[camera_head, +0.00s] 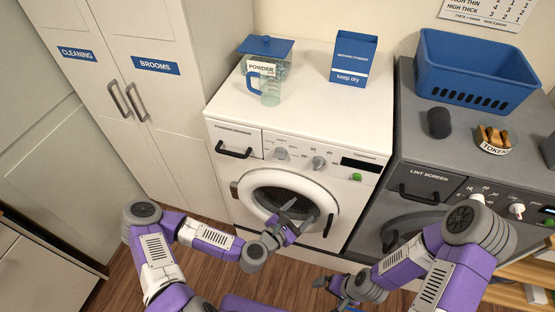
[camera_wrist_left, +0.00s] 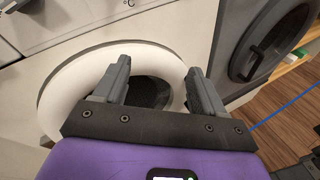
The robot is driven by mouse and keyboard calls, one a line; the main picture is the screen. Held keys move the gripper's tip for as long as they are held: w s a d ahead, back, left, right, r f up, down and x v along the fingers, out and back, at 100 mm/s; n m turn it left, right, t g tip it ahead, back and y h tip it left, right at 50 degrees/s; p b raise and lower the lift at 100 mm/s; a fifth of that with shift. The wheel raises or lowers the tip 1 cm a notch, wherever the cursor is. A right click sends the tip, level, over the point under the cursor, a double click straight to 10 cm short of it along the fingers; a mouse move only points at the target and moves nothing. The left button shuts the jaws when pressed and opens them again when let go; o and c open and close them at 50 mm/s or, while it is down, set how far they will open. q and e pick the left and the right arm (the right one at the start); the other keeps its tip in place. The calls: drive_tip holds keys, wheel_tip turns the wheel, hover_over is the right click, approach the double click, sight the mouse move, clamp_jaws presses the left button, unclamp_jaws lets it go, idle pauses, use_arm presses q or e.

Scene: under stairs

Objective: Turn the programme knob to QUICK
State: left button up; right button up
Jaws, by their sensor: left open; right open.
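The white washing machine (camera_head: 225,171) stands in the middle of the head view with its round door closed. Its front panel has two grey knobs, a left knob (camera_head: 281,153) and a right knob (camera_head: 319,162). The lettering is too small to tell which is the programme knob or to read QUICK. My left gripper (camera_head: 294,213) is open and empty in front of the door, below the knobs. Its two fingers (camera_wrist_left: 160,80) show against the door ring (camera_wrist_left: 62,88) in the left wrist view. My right gripper (camera_head: 334,289) is open and empty, lower and further right.
The panel also has a dark display (camera_head: 360,164) and a green button (camera_head: 356,177). A grey dryer (camera_head: 420,168) adjoins at right, bearing a blue basket (camera_head: 475,80).

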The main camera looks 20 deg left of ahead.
sight(278, 159)
use_arm(q)
drive_tip(key=w+a+r+n+t+y, duration=0.4)
drive_tip(key=a+r+n+y, duration=0.2)
drive_tip(key=a+r+n, duration=0.3)
drive_tip(key=shift+n, duration=0.7)
drive_tip(key=w, duration=0.4)
drive_tip(key=w+a+f+p, duration=0.1)
drive_tip(key=shift+w, duration=0.4)
drive_tip(key=shift+w+f, duration=0.1)
drive_tip(key=shift+w, duration=0.55)
drive_tip(key=c, duration=1.1)
drive_tip(key=shift+o, duration=0.2)
